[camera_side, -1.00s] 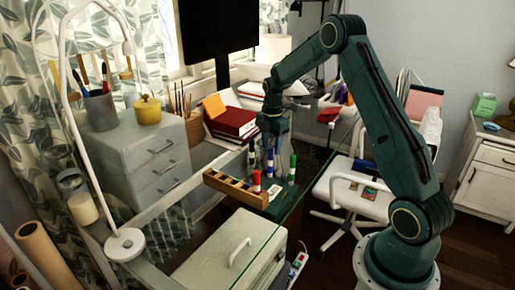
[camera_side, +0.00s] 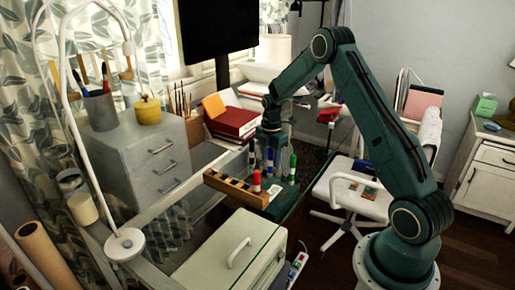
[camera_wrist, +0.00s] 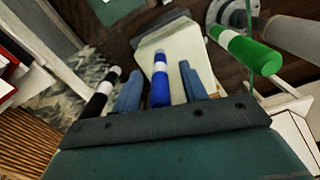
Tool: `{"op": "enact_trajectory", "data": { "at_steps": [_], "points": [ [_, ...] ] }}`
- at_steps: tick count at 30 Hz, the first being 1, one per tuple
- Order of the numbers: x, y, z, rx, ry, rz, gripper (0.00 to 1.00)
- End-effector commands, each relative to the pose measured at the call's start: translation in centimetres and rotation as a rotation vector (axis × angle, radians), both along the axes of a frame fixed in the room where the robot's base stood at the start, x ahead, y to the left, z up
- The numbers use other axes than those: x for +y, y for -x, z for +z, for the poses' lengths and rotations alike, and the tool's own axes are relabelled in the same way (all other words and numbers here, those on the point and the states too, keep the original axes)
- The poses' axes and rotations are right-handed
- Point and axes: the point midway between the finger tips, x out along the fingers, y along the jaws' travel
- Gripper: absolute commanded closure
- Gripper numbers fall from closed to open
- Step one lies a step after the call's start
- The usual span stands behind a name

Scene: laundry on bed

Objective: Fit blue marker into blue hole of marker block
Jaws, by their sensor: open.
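The blue marker (camera_side: 270,161), blue with a white band, stands upright on the desk. My gripper (camera_side: 271,150) is directly above and around it, pointing down. In the wrist view, the blue marker (camera_wrist: 160,80) shows between my two separated fingers (camera_wrist: 161,84); contact with either finger cannot be made out. The brown marker block (camera_side: 226,187) lies in front and to the left on the desk, with a red-and-white marker (camera_side: 256,182) upright at its right end. The block's blue hole cannot be made out. The block is not recognisable in the wrist view.
A green marker (camera_side: 292,170) stands to the right of the blue one; it also shows in the wrist view (camera_wrist: 245,49). A black-and-white marker (camera_wrist: 101,97) stands close to my left finger there. Red books (camera_side: 232,123) lie behind. A white lamp (camera_side: 124,244) stands left.

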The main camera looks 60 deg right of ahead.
Motion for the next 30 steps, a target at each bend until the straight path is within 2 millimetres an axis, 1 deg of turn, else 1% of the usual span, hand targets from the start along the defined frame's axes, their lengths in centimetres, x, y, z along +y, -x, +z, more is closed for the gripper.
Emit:
{"op": "enact_trajectory", "data": {
  "at_steps": [8,15,25,30],
  "points": [
    [0.00,0.00,0.03,0.000,0.000,0.000,0.57],
    [-0.01,0.00,0.04,0.000,0.000,0.000,1.00],
    [-0.01,-0.01,0.14,0.000,0.000,0.000,1.00],
    [-0.03,-0.03,0.83,-0.001,0.000,0.000,1.00]
  ]
}}
